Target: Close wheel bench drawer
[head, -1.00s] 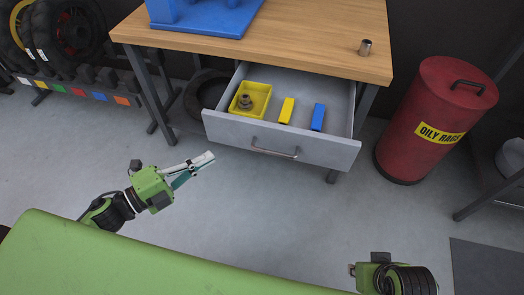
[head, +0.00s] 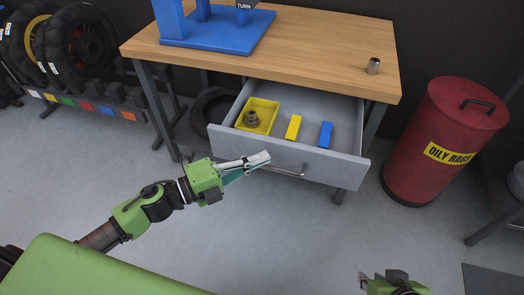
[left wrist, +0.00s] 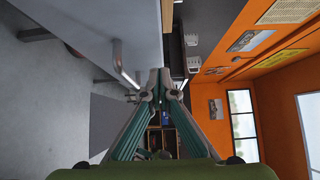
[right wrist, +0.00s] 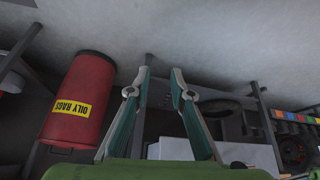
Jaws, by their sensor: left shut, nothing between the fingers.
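The wheel bench drawer (head: 340,170) is pulled open under the wooden bench top (head: 300,45), with a bar handle (head: 289,172) on its grey front. It holds a yellow tray (head: 262,107) with a metal part in it, a yellow block (head: 293,127) and a blue block (head: 325,134). My left gripper (head: 266,157) is shut and empty, at or just before the drawer front, left of the handle; I cannot tell whether it touches. In the left wrist view, the drawer front (left wrist: 100,25) and handle (left wrist: 119,60) are close beside the fingers. My right gripper (right wrist: 161,75) is open and empty, low and away from the drawer.
A red oily rags can (head: 440,140) stands right of the bench. A rack with wheels (head: 80,45) is at the left. The floor before the drawer is clear.

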